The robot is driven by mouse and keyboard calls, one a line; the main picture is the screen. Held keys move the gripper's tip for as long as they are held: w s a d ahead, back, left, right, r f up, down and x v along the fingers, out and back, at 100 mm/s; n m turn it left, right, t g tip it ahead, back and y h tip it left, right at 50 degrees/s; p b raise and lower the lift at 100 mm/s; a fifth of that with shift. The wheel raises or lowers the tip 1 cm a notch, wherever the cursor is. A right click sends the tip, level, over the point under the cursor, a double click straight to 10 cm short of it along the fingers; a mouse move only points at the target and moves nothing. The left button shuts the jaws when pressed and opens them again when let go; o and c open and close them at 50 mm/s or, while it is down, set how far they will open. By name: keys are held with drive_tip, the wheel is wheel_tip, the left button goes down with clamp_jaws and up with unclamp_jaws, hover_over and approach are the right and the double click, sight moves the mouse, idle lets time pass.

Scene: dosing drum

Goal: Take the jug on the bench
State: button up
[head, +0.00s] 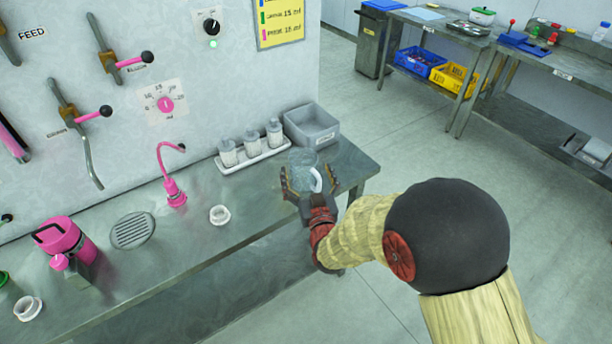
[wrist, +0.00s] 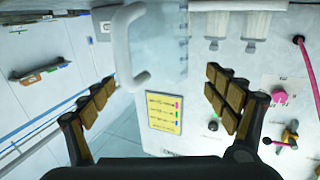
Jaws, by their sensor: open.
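The jug (head: 302,160) is clear, with a white handle, and stands near the right end of the steel bench (head: 245,215). My gripper (head: 309,184) is open at the near side of the jug, with its fingers spread to either side of the jug's near part. In the wrist view the jug (wrist: 168,45) is at the upper middle, its handle to the left. My gripper (wrist: 160,97) shows there with both fingers wide apart and no visible contact with the jug. The jug's lower near side is partly hidden by the gripper in the head view.
A grey bin (head: 312,126) stands just behind the jug, and a white tray (head: 250,160) with 3 bottles is to its left. A pink spout (head: 175,190), a white ring (head: 219,214) and a pink canister (head: 62,240) are farther left. The bench's front edge is close by.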

drive_tip(key=w, duration=0.1)
drive_tip(key=w+b, duration=0.1)
drive_tip(key=w, duration=0.2)
drive_tip(key=shift+w+a, duration=0.15)
drive_tip(key=shift+a, duration=0.25)
drive_tip(key=shift+c, duration=0.9)
drive_tip(key=c, duration=1.4)
